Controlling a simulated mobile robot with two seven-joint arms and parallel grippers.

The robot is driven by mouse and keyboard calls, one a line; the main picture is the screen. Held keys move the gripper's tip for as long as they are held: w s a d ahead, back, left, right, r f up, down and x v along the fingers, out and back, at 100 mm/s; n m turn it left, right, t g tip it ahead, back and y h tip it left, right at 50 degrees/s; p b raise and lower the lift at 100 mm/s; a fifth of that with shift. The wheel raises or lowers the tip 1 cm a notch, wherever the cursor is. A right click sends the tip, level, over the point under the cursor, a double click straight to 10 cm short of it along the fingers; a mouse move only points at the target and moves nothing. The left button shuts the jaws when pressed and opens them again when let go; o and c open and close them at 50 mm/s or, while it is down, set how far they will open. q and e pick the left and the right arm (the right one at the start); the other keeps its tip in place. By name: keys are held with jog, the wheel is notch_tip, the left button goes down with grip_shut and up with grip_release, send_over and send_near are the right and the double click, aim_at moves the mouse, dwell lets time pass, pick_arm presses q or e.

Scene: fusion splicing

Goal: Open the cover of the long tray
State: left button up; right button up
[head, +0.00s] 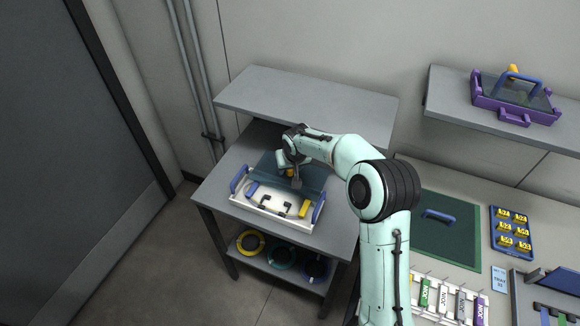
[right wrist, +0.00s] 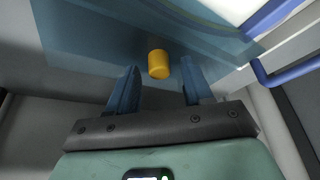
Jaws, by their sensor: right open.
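The long tray (head: 262,212) is white with blue side handles and sits on the grey table at left. Its see-through blue cover (head: 316,178) is at the tray's back side and looks raised, leaving the white front part bare. A yellow knob (right wrist: 158,64) is on the cover (right wrist: 90,45) in the right wrist view. My right gripper (head: 293,180) is at the cover. Its fingers (right wrist: 160,80) are open, with the knob between their tips in the picture; I cannot tell whether they touch it. My left gripper is not in view.
A grey shelf (head: 300,97) is behind the tray. Colored cable rings (head: 250,242) lie on the table's lower shelf. At right are a green mat (head: 440,245), a blue rack with yellow pieces (head: 512,232), and a purple tray (head: 505,113) on a high shelf.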

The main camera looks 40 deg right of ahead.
jog(key=v, duration=1.3)
jog(key=shift+r, duration=0.2)
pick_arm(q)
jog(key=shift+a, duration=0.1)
pick_arm(e)
jog(key=shift+s+a+f, duration=0.1)
